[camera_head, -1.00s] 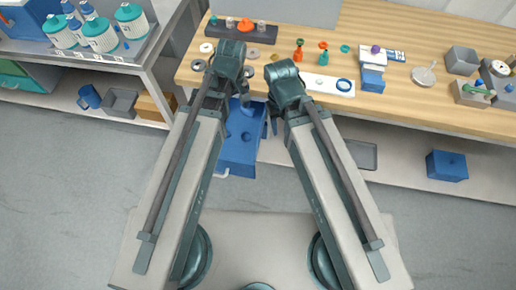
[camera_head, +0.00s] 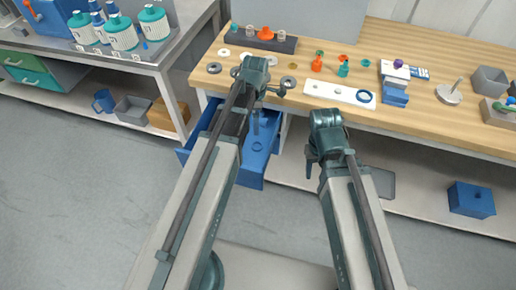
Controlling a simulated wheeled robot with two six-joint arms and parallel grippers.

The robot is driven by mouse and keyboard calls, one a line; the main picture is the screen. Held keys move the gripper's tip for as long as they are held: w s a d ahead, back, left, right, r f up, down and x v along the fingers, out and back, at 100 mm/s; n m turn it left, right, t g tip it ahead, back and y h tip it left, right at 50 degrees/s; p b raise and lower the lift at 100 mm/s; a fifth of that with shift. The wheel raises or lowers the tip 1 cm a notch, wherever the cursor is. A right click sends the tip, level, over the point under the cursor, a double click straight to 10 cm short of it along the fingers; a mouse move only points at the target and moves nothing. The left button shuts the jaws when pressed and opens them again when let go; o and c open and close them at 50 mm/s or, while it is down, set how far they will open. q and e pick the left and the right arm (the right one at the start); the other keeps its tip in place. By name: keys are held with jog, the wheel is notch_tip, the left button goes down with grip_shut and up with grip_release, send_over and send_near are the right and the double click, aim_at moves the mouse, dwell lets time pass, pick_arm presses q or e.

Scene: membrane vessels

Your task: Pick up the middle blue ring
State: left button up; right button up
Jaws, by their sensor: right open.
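A blue ring (camera_head: 363,96) lies at the right end of a white strip (camera_head: 325,92) on the wooden bench. It is the only blue ring I make out clearly on the bench. A small round shape shows faintly in the open blue drawer (camera_head: 252,176) below the bench edge; I cannot tell whether it is a ring. My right gripper (camera_head: 311,170) is open, pointing down in front of the bench, below and left of the blue ring and apart from it. My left gripper (camera_head: 257,125) hangs over the drawer, partly hidden by its own arm; its jaws are too small to judge.
The wooden bench (camera_head: 440,120) holds orange and teal pieces, blue blocks (camera_head: 394,92) and a grey disc with a pin (camera_head: 449,94). A dark rack (camera_head: 260,40) stands at the back. A steel table with teal-capped bottles (camera_head: 121,33) is at left. A blue box (camera_head: 471,200) sits lower right.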

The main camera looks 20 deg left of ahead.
pick_arm(q)
jog(key=b, duration=0.7)
send_over(257, 147)
jog(key=f, duration=0.7)
jog(key=shift+w+a+f, duration=0.1)
jog(key=shift+a+f, duration=0.1)
jog(key=shift+f, duration=0.2)
jog(key=f+b, duration=0.5)
jog(key=shift+d+f, duration=0.1)
jog(key=shift+d, duration=0.15)
jog(key=shift+s, duration=0.2)
jog(key=c, duration=1.4)
